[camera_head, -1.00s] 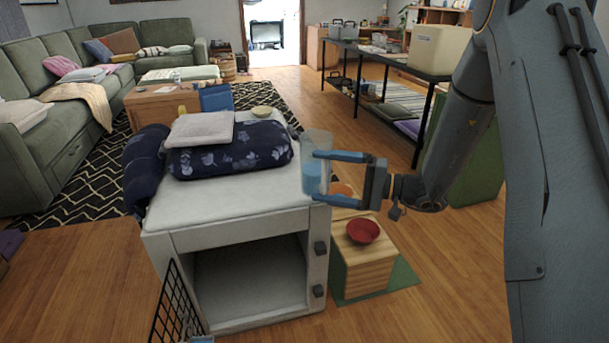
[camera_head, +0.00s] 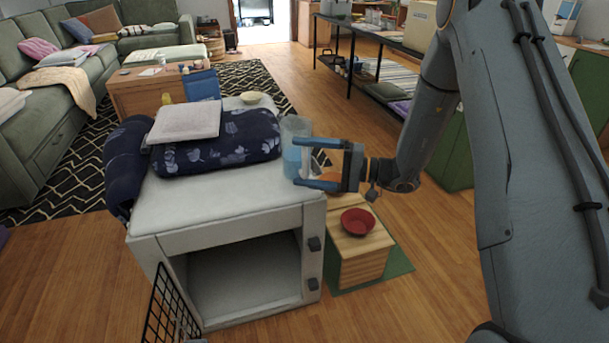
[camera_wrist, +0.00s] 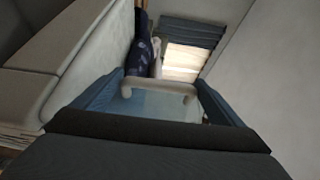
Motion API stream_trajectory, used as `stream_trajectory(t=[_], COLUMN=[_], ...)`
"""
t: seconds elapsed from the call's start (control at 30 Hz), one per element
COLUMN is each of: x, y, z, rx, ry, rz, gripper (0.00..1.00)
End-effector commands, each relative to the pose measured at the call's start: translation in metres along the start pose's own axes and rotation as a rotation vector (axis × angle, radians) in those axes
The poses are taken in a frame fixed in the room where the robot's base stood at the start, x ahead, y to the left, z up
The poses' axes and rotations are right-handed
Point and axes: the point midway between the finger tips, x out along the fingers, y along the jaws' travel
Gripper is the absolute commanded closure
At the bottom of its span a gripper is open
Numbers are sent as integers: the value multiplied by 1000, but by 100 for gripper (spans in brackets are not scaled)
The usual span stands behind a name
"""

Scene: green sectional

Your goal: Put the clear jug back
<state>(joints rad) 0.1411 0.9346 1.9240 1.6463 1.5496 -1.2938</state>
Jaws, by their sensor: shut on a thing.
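The clear jug (camera_head: 297,134) is a see-through vessel with a bluish lower part, upright at the right edge of the white cabinet's top (camera_head: 215,195). My gripper (camera_head: 297,162) reaches in from the right and is shut on the jug, one finger on each side. In the wrist view the jug (camera_wrist: 160,107) fills the space between the two blue fingers, with a pale bar across it. I cannot tell whether the jug's base touches the cabinet top.
A dark blue patterned pillow (camera_head: 215,150) with a grey cushion (camera_head: 185,122) lies just left of the jug. A small bowl (camera_head: 251,98) sits behind. A red bowl (camera_head: 357,222) stands on a wooden box (camera_head: 362,260) to the right. The cabinet's mesh door (camera_head: 170,312) hangs open.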

Motion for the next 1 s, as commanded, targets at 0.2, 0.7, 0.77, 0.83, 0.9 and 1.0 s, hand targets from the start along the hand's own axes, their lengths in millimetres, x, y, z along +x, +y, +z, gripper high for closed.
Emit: stream_trajectory(t=[0.2,0.7,0.77,0.83,0.9,1.0], x=[1,2,2,2,2,2], y=[28,41,41,40,40,39], z=[1,1,2,2,2,2], rx=[2,1,1,1,1,1], ry=[-2,-3,-3,-3,-3,-3], rz=[-1,0,0,0,0,0], gripper=[55,5,0,0,0,0])
